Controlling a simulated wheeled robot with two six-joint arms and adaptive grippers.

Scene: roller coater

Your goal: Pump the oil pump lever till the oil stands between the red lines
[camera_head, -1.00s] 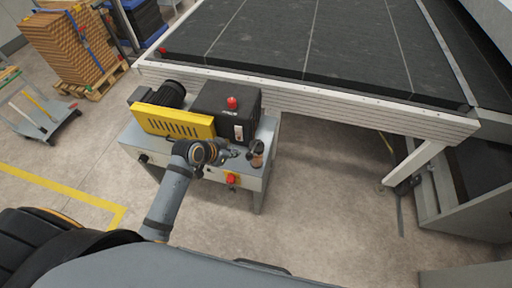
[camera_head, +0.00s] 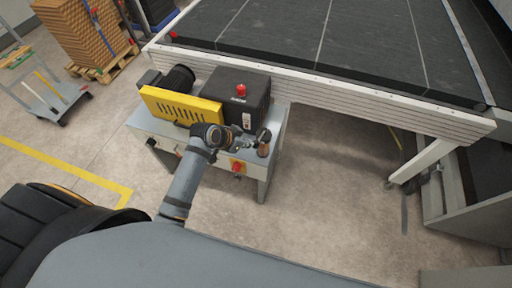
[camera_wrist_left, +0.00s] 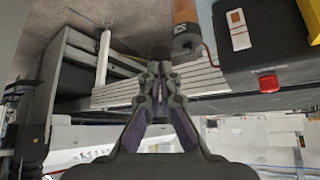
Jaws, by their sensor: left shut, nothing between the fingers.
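The pump unit stands on a grey cabinet (camera_head: 210,150) and has a black box (camera_head: 236,92) with a red cap. A small whitish plate, perhaps the oil gauge (camera_head: 246,121), is on the box's front; it also shows in the wrist view (camera_wrist_left: 238,30), but no oil level can be read. An orange-brown cylinder with a dark end (camera_head: 263,146), seemingly part of the oil pump, stands beside the box and shows in the wrist view (camera_wrist_left: 186,14). My left gripper (camera_head: 252,143) is shut and empty, its tips close to the cylinder. Contact and the lever cannot be made out clearly.
A yellow guard (camera_head: 180,105) and a black motor (camera_head: 178,78) sit left of the box. A red knob on a yellow plate (camera_head: 238,167) is on the cabinet front. The conveyor frame (camera_head: 330,100) runs behind.

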